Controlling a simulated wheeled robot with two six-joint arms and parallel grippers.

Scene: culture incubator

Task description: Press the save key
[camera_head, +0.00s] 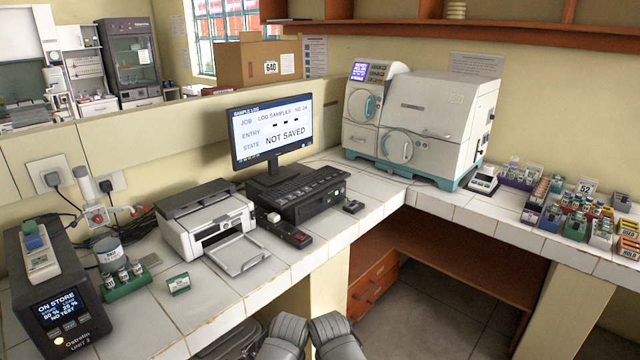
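The monitor (272,130) stands on the counter and its screen reads "SAMPLE LOG", "LOG SAMPLES", "ENTRY" and "STATE NOT SAVED". A black keyboard (300,186) lies in front of it on a dark unit (318,207). A small green mark shows near the unit's right end, too small to read, and I cannot make out a key labelled save. Two grey ribbed parts of mine, at my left gripper (287,335) and my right gripper (336,336), show at the bottom edge, side by side. Both are well below the keyboard and apart from it. Their fingers cannot be made out.
A white printer (206,222) stands left of the keyboard. A handheld black device (284,230) and a small black box (353,206) lie close by the keyboard. A large white machine (425,120) stands behind right. Tube racks (545,205) crowd the right counter.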

